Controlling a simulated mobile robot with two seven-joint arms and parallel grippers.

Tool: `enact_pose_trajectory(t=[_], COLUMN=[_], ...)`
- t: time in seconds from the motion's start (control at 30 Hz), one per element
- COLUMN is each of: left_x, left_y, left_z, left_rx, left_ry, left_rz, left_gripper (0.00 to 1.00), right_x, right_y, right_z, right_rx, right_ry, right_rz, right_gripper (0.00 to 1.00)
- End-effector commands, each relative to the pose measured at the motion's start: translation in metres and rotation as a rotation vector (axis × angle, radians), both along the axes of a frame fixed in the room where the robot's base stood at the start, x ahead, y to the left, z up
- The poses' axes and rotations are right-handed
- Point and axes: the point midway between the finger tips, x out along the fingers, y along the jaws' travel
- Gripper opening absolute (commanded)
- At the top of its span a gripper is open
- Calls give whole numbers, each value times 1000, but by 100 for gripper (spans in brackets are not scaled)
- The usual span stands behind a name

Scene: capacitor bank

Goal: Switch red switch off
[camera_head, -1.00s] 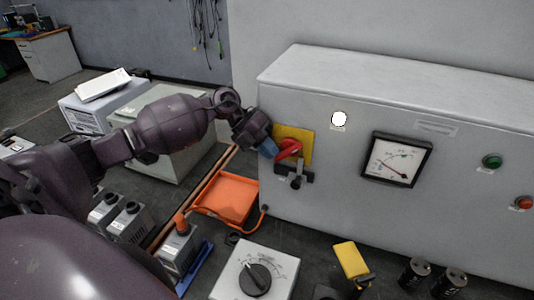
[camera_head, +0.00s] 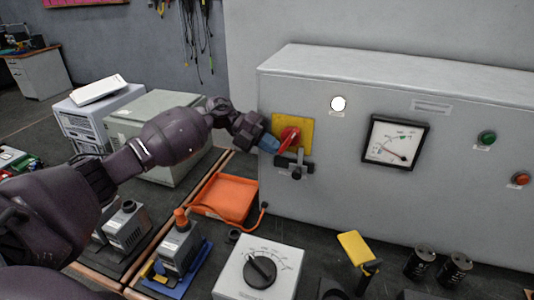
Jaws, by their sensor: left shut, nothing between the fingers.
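The red switch (camera_head: 288,138) is a rotary handle on a yellow plate (camera_head: 305,128), on the front of the grey cabinet (camera_head: 340,190) at its left end. The handle looks tilted, its lower end toward the lower left. My left gripper (camera_head: 270,144) is shut and empty, with its blue fingertips at the left side of the red handle. I cannot tell whether they touch it. A dark latch-like part (camera_head: 295,168) sits just below the yellow plate. My right gripper is not in view.
The cabinet also bears a white lamp (camera_head: 338,104), a dial meter (camera_head: 395,142), a green button (camera_head: 487,138) and a red button (camera_head: 520,179). Below are an orange tray (camera_head: 228,197), a knob box (camera_head: 258,272), a yellow-handled tool (camera_head: 356,247) and black cylinders (camera_head: 421,261).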

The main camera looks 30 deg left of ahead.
Motion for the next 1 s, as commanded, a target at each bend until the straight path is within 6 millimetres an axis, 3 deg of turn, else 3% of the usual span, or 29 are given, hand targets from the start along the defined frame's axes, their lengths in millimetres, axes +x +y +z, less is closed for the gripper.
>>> enact_pose_trajectory(t=[0.3,1.0], left_x=[5,6], left_y=[-3,-6], left_z=[-8,-8], left_rx=[-132,-209], left_ry=[-28,-51], left_rz=[0,0], left_gripper=[0,0], right_x=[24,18], right_y=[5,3], right_z=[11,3], right_rx=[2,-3], right_ry=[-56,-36], right_rz=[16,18], right_gripper=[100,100])
